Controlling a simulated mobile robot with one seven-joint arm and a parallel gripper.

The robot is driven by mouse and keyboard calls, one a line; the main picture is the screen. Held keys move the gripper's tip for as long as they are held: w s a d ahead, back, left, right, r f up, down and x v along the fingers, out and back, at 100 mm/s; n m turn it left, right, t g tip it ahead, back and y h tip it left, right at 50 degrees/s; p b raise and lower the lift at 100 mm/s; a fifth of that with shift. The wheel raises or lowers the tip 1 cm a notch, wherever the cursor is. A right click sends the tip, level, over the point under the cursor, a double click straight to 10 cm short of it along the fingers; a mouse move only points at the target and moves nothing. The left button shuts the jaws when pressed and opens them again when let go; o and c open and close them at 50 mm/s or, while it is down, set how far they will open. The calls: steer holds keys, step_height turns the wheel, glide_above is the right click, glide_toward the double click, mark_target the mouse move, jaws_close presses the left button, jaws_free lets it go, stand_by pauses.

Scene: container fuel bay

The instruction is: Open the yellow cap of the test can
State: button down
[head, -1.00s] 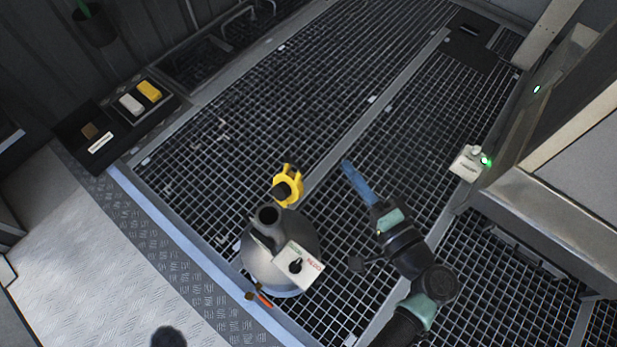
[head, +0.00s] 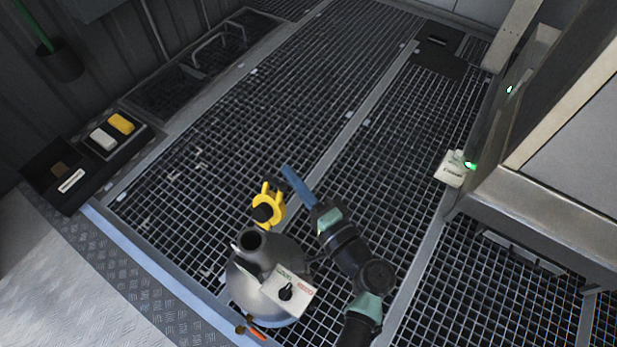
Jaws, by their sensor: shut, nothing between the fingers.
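The test can (head: 262,290) is a grey, rounded can standing on the grating at lower middle. Its dark, round neck (head: 250,241) opens upward and looks uncovered. The yellow cap (head: 269,204), with two prongs and a dark centre, is just beyond the neck, off its mouth; how it joins the can is hidden. My gripper (head: 290,174) has blue fingers, shut and empty. Its tips are to the upper right of the cap, seemingly apart from it, and the height between them is hard to judge.
A white panel with a black knob (head: 286,292) sits on the can's right side. An orange-tipped item (head: 257,333) lies at its foot. A tray with yellow and white blocks (head: 110,130) is at left. A white box with a green light (head: 453,168) is at right.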

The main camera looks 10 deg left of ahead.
steer(key=shift+s+a, duration=0.3)
steer(key=shift+s, duration=0.4)
steer(key=shift+f, duration=0.1)
steer(key=s+n+b, duration=0.1)
steer(key=b, duration=0.1)
steer(key=s+r+n+b, duration=0.1)
steer(key=shift+a+r+n+y+b, duration=0.15)
steer(key=shift+a+n+y+b, duration=0.15)
steer(key=shift+a+y+b, duration=0.1)
